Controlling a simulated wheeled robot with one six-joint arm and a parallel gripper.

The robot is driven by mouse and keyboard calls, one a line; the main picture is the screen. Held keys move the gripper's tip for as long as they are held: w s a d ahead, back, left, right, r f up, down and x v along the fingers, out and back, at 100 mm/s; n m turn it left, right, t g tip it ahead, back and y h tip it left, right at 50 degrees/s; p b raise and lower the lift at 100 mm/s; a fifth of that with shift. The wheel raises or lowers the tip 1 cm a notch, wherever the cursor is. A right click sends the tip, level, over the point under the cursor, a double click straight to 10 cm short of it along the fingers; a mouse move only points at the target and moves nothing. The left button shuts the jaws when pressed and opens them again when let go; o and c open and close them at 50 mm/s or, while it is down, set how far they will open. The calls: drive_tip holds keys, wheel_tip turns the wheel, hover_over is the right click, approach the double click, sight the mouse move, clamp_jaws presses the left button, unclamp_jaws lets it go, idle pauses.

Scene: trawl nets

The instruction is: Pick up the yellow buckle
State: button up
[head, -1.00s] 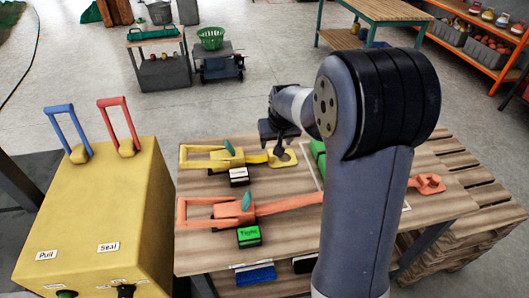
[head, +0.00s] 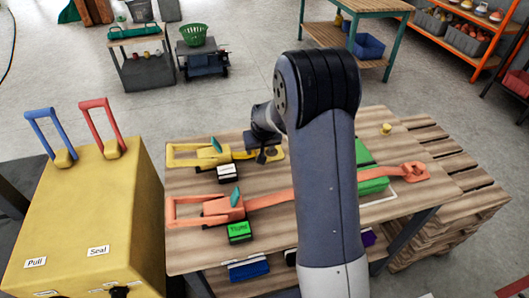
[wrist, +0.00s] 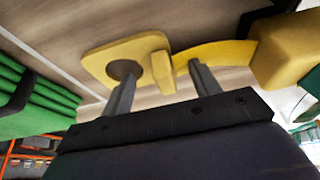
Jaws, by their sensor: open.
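The yellow buckle appears to be the flat yellow plate (head: 276,154) with a round hole, at the right end of a yellow strap on the wooden table. In the wrist view the plate (wrist: 98,62) has a raised yellow tab (wrist: 161,72) beside the hole. My gripper (head: 263,155) is low over this end of the strap and partly hides it in the head view. In the wrist view my open gripper (wrist: 161,69) has its two fingers apart, with the tab showing between them. Whether the fingers touch it I cannot tell.
The yellow ratchet (head: 214,154) lies left of my gripper. An orange strap (head: 262,199) crosses the table nearer me. A green box (head: 374,186) sits on the right, partly behind my arm. A yellow cabinet (head: 85,220) with two levers stands left.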

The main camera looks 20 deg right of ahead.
drive_tip(key=shift+c, duration=0.2)
drive_tip(key=c, duration=1.1)
drive_tip(key=shift+r, duration=0.1)
